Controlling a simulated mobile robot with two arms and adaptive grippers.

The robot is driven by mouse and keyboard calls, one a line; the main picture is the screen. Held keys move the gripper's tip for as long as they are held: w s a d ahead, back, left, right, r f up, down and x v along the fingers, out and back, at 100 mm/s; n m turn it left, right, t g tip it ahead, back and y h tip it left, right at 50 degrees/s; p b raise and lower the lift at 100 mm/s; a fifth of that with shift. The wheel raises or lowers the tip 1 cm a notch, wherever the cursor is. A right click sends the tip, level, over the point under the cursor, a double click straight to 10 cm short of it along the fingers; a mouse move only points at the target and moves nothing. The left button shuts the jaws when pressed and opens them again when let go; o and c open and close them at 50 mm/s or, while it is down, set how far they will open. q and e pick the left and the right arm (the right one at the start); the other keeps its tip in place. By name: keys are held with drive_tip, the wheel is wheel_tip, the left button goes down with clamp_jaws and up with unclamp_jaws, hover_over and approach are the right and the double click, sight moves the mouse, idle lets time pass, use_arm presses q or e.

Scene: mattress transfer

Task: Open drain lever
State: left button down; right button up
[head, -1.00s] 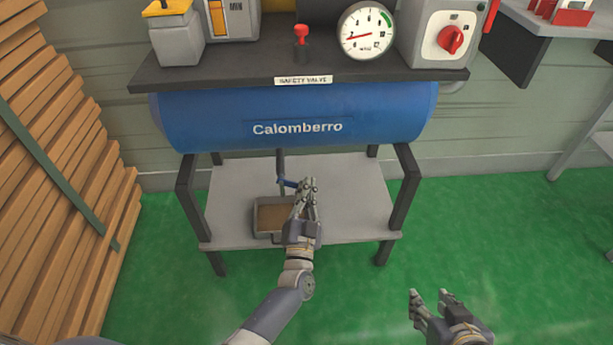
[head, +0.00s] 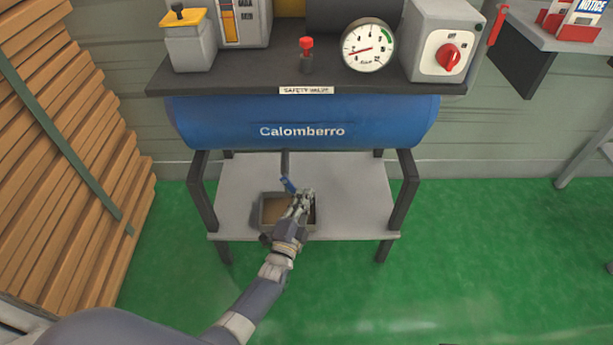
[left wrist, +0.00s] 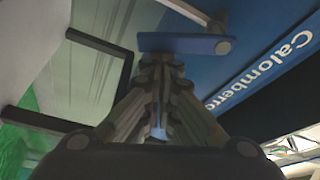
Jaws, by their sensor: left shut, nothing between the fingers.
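The blue drain lever (head: 289,185) sits at the lower end of a dark drain pipe (head: 285,163) under the blue Calomberro tank (head: 345,118). In the left wrist view the lever (left wrist: 185,44) lies crosswise just beyond my fingertips. My left gripper (head: 304,194) is shut and empty, just right of and below the lever in the head view. Its closed fingers also show in the left wrist view (left wrist: 161,68). I cannot tell whether they touch the lever. My right gripper is not in view.
An open tray (head: 268,222) stands on the grey lower shelf (head: 350,200), below the pipe. Dark stand legs (head: 405,190) frame the shelf. Stacked planks (head: 60,170) fill the left side. Green floor (head: 480,260) is clear on the right.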

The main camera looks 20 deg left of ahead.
use_arm(q)
drive_tip(key=shift+s+a+f+m+g+p, duration=0.1)
drive_tip(key=shift+a+f+m+g+p, duration=0.25)
drive_tip(key=shift+m, duration=0.5)
drive_tip(key=shift+s+a+f+m+g+p, duration=0.2)
drive_tip(key=shift+a+m+p, duration=0.2)
drive_tip(key=shift+m, duration=0.5)
drive_tip(key=shift+s+a+f+m+g+p, duration=0.1)
drive_tip(key=shift+a+f+m+g+p, duration=0.25)
drive_tip(key=shift+m, duration=0.5)
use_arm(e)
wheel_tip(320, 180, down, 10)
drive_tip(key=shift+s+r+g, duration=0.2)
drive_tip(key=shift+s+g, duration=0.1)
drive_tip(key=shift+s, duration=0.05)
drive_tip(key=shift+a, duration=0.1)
use_arm(q)
drive_tip(key=shift+w, duration=0.1)
